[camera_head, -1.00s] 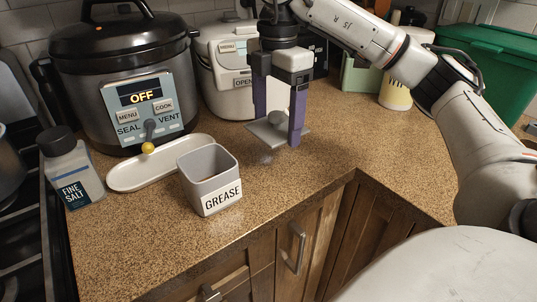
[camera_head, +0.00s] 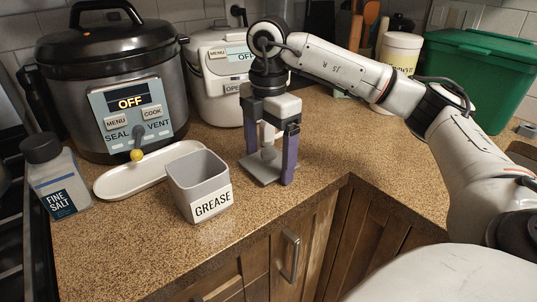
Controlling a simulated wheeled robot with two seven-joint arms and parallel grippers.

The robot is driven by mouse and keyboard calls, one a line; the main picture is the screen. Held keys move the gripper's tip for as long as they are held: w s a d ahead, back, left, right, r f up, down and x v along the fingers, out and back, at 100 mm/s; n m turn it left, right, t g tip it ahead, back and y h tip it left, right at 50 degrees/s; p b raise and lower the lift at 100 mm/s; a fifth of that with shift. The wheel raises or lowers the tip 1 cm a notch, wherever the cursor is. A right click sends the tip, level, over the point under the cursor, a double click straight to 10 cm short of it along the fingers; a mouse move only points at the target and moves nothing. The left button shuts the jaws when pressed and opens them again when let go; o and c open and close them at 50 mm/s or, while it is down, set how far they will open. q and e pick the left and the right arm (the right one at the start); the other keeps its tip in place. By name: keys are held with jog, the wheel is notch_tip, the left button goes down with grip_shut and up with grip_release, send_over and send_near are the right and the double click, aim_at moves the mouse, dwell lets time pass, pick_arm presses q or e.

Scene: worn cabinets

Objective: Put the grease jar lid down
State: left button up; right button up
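The grease jar lid (camera_head: 262,171) is a flat grey square with a round knob, level on or just above the counter, right of the jar. I cannot tell whether it touches the counter. My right gripper (camera_head: 269,167) points straight down over it, its purple fingers at opposite edges of the lid and the knob between them. It looks shut on the lid, though the far finger's tip is hidden behind it. The grey grease jar (camera_head: 209,203), labelled GREASE, stands upright without a lid. My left gripper is not in view.
A white oval dish (camera_head: 116,188) lies behind the jar, with a fine salt bottle (camera_head: 58,177) to the left. A pressure cooker (camera_head: 112,85) and a white appliance (camera_head: 213,80) stand behind. The counter (camera_head: 345,135) is clear right of the lid.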

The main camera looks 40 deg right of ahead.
aim_at(268, 151)
jog(key=shift+o, duration=0.8)
jog(key=shift+r, duration=0.1)
jog(key=shift+r, duration=0.2)
pick_arm(q)
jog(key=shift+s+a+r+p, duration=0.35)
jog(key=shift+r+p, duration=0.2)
jog(key=shift+p, duration=0.65)
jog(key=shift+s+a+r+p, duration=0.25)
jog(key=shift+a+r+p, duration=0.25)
jog(key=shift+p, duration=0.65)
pick_arm(e)
notch_tip(268, 151, up, 12)
jog(key=shift+f, duration=0.15)
